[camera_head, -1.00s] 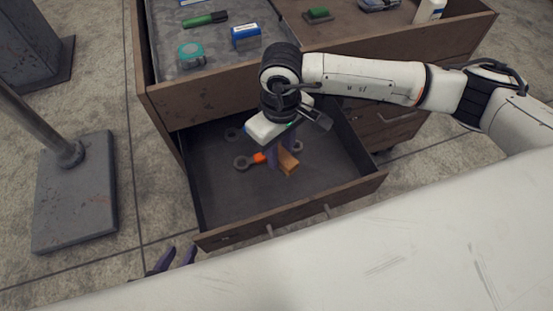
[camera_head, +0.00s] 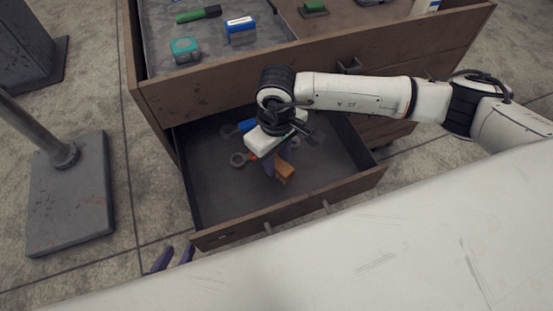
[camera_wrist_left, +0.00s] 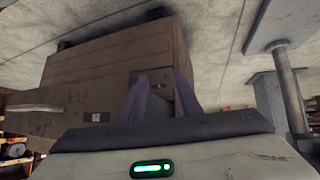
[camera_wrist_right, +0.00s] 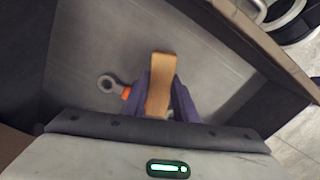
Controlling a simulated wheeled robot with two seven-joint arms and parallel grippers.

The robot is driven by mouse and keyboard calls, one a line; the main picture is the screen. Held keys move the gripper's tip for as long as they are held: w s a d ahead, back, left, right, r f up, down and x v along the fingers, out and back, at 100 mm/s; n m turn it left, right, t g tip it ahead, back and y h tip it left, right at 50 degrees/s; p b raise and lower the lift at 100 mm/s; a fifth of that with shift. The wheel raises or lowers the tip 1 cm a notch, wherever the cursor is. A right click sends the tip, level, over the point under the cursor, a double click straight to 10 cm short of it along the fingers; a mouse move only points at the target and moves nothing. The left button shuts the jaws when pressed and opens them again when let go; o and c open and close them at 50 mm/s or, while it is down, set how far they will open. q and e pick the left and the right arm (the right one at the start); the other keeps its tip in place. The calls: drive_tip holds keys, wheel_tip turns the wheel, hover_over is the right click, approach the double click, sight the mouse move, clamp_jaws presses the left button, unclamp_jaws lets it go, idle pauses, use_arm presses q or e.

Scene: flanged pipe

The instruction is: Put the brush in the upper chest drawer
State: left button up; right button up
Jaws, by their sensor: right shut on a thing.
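The brush, with a wooden orange-brown block end (camera_head: 285,172), is between the purple fingers of my right gripper (camera_head: 271,165). The right wrist view shows its pale wooden body (camera_wrist_right: 160,85) pinched between the fingers (camera_wrist_right: 163,105). My right gripper is shut on it and points down into the open drawer (camera_head: 220,195) of the wooden chest (camera_head: 210,98). I cannot tell whether the brush touches the drawer floor.
A ring-ended tool (camera_head: 238,159) with an orange part and a blue item (camera_head: 246,125) lie in the drawer. A metal stand (camera_head: 68,205) is at left.

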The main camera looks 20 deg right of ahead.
sight(276, 161)
use_arm(q)
drive_tip(key=shift+f, duration=0.2)
use_arm(e)
drive_tip(key=shift+f, duration=0.25)
use_arm(q)
drive_tip(key=shift+s+r, duration=0.1)
drive_tip(key=shift+r, duration=0.05)
use_arm(e)
drive_tip(key=shift+r, duration=0.1)
drive_tip(key=o, duration=1)
drive_tip(key=shift+c, duration=0.2)
use_arm(q)
drive_tip(key=shift+d+r, duration=0.1)
drive_tip(key=shift+r, duration=0.05)
use_arm(e)
drive_tip(key=shift+r+p, duration=0.5)
drive_tip(key=shift+p, duration=0.05)
use_arm(q)
drive_tip(key=shift+a+r+p, duration=0.25)
drive_tip(key=shift+r+p, duration=0.25)
drive_tip(key=shift+p, duration=0.25)
use_arm(e)
wheel_tip(276, 161, up, 12)
drive_tip(key=shift+r, duration=0.1)
